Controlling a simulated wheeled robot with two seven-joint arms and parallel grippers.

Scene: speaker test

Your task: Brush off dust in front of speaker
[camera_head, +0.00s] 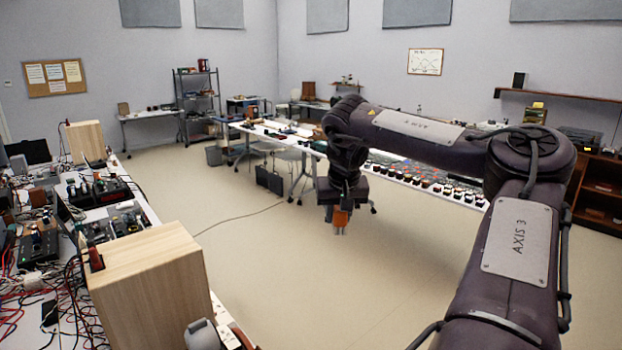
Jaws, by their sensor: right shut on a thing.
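A large light-wood box (150,285), which looks like a speaker cabinet, stands on the cluttered bench at the lower left. I see its top and plain wooden side; its front is not clear from here. A second wooden box (86,141) stands farther back on the same bench. My right gripper (341,206) hangs over the open floor, to the right of the near box and well apart from it. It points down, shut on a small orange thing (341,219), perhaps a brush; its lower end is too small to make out.
The left bench holds electronic gear (103,191), cables and a small dark red object (95,258) beside the near box. A long table with rows of small parts (425,180) stands behind my right arm. The floor (290,275) between is clear except for a cable.

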